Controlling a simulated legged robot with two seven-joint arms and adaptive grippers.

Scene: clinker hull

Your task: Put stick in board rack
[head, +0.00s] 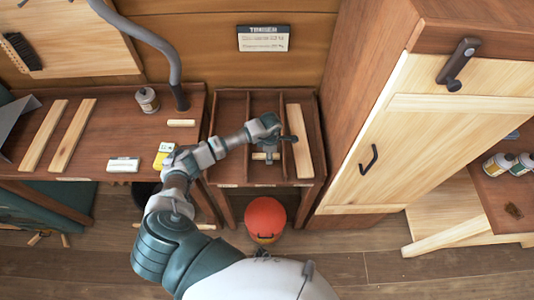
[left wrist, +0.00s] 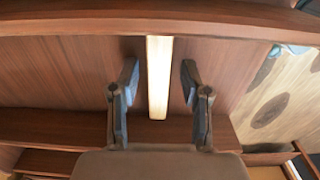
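The board rack (head: 308,178) is a dark wooden tray with dividers, at the centre of the head view. A short pale stick (head: 257,156) lies crosswise at its middle compartment, partly hidden by my left gripper (head: 266,150). In the left wrist view the pale stick (left wrist: 159,75) runs between the two fingers of my left gripper (left wrist: 157,90). The fingers are apart, with a gap on each side of the stick. I cannot tell whether the stick rests on the rack's floor. My right gripper is not in view.
A longer pale board (head: 299,142) lies in the rack's right compartment. The workbench (head: 105,140) at left holds two boards, a short pale piece (head: 181,123), a jar (head: 147,99) and small cards. A tall cabinet (head: 390,130) stands at right. A red bucket (head: 265,219) is below the rack.

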